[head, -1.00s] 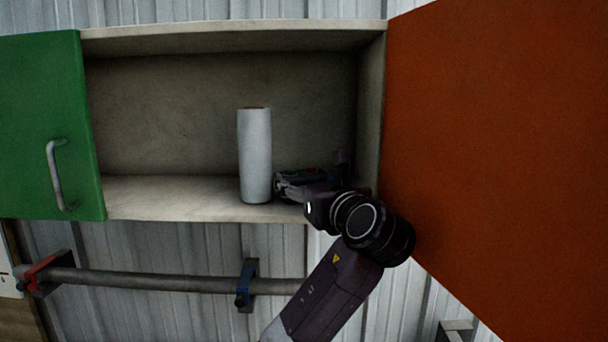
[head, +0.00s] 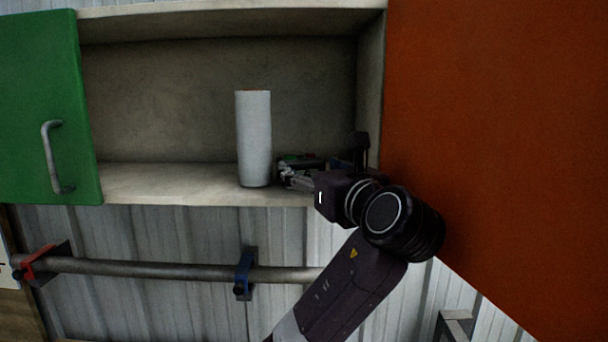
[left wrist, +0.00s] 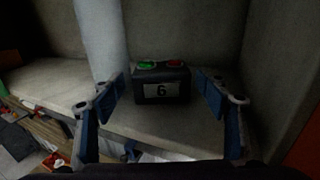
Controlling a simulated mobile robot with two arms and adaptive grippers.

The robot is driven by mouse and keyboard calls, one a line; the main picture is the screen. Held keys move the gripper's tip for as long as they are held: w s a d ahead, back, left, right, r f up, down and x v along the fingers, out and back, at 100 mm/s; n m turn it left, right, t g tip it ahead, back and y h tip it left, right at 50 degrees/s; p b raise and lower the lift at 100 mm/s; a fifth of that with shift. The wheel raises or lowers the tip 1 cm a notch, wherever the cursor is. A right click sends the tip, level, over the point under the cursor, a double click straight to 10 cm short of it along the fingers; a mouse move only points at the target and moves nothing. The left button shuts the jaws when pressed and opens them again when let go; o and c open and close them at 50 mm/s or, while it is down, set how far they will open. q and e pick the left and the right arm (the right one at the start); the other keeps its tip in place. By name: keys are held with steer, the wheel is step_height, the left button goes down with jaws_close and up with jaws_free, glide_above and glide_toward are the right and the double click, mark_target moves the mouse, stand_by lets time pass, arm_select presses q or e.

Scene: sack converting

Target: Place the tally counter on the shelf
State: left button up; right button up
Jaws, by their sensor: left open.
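The tally counter (left wrist: 161,88) is a small dark box with a green button, a red button and a display reading 6. It stands upright on the shelf board (head: 150,184), right of a white roll. In the head view the counter (head: 298,159) is mostly hidden behind my left gripper (head: 286,178). In the left wrist view my left gripper (left wrist: 165,112) is open, with one finger on each side of the counter and visible gaps between. My right gripper is not in view.
The white roll (head: 253,138) stands close to the left finger. A green door (head: 40,110) is at the left and a large orange door (head: 490,120) at the right. Below runs a metal rail (head: 150,269) with clamps. The shelf's left part is clear.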

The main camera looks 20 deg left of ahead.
arm_select(q)
steer(key=b+v, duration=0.2)
steer(key=v, duration=0.5)
steer(key=shift+s+d+b, duration=0.2)
steer(key=shift+s+b, duration=0.05)
steer(key=shift+b, duration=0.15)
